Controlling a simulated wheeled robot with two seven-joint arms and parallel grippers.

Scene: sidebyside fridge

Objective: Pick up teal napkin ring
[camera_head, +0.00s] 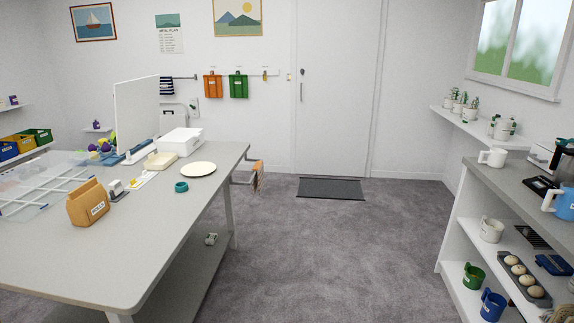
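The teal napkin ring (181,186) sits on the grey table (134,234), toward its right edge. It stands just left of and nearer than a cream plate (198,169), with a small gap between them. A yellow and white item (143,179) lies to its left. Neither of my grippers shows in the head view.
The table also holds a brown paper bag (88,203), a clear divided tray (36,189), a white box (179,141) and an upright white panel (137,113). Open carpet (320,250) lies between the table and the right shelf unit (458,222).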

